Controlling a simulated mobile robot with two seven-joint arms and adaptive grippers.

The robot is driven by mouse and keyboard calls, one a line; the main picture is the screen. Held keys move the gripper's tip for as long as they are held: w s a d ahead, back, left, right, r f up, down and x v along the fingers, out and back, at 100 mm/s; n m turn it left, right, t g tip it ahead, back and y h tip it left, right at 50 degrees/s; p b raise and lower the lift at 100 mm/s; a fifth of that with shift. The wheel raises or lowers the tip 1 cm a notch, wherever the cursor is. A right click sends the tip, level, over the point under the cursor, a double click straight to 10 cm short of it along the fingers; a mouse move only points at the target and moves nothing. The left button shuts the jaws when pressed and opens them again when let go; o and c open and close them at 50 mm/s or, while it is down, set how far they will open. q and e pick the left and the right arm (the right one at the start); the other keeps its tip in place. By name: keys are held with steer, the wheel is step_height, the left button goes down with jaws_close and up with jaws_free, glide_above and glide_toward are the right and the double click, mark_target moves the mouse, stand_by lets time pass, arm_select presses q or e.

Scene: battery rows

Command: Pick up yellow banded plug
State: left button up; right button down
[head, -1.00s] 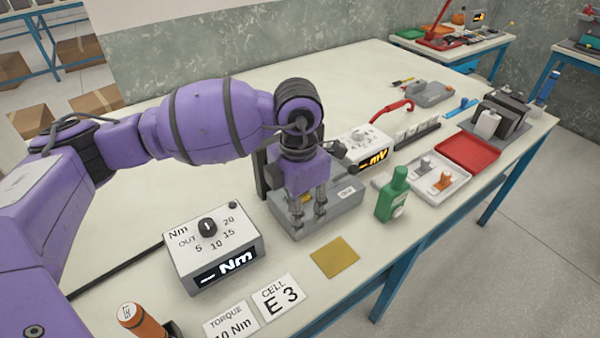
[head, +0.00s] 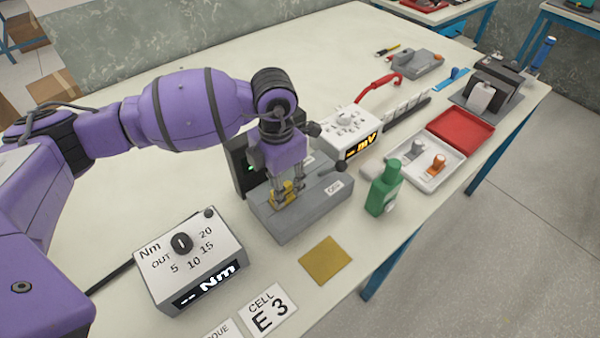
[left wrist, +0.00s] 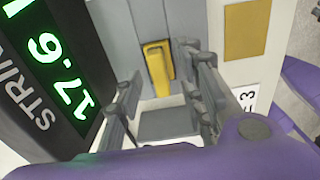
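A yellow piece (head: 281,194) sits on the grey fixture block (head: 290,228), just below my left gripper (head: 287,196). In the left wrist view it is a yellow lever-like part (left wrist: 158,68) lying beyond the fingertips. My left gripper (left wrist: 165,100) is open with nothing between its fingers; it points down over the block. A plug with a clear yellow band cannot be made out. A grey plug (head: 417,150) and an orange plug (head: 438,163) stand in the white tray (head: 424,183), right of the gripper. My right gripper is not in view.
A dark display (left wrist: 45,70) stands close beside the left gripper. A torque box (head: 188,258), mV meter (head: 347,133) and green bottle (head: 383,188) surround the block. A red tray (head: 460,133) lies beyond the white tray. The table's left back is clear.

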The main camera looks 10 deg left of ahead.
arm_select(q)
step_height(320, 180, down, 2)
steer(key=shift+f, duration=0.1)
jaws_close()
stand_by(0.4)
